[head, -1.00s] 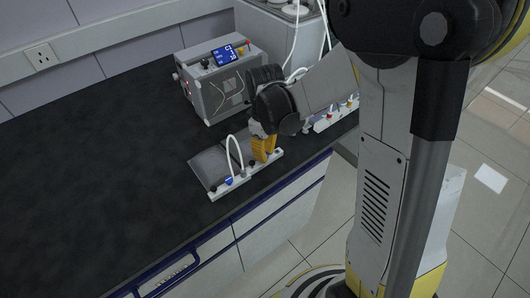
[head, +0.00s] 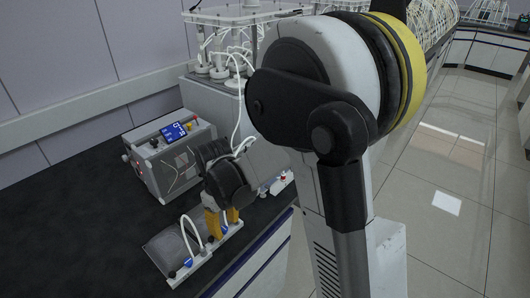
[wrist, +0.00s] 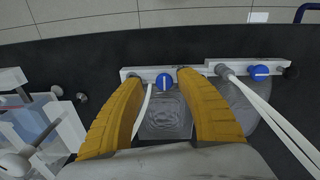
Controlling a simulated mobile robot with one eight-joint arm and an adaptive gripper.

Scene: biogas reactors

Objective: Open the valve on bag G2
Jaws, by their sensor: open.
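My gripper (wrist: 158,78) has two yellow fingers, spread apart. In the wrist view a blue valve knob (wrist: 164,82) on a white bar (wrist: 150,73) lies between the fingertips, with a gap on each side. A clear flat bag (wrist: 163,118) extends below that bar. A second blue knob (wrist: 260,72) is on a white bar to the right, with its own bag (wrist: 247,112). In the head view my gripper (head: 222,222) reaches down at the counter's front edge, beside a grey bag (head: 168,248) with a blue knob (head: 188,262). I cannot read any bag label.
A grey instrument box (head: 172,160) with a blue display stands behind the gripper on the dark counter (head: 70,225). White tubes (wrist: 275,120) run close to the right finger. A clear apparatus (wrist: 35,125) is at the wrist view's left. Counter space at left is clear.

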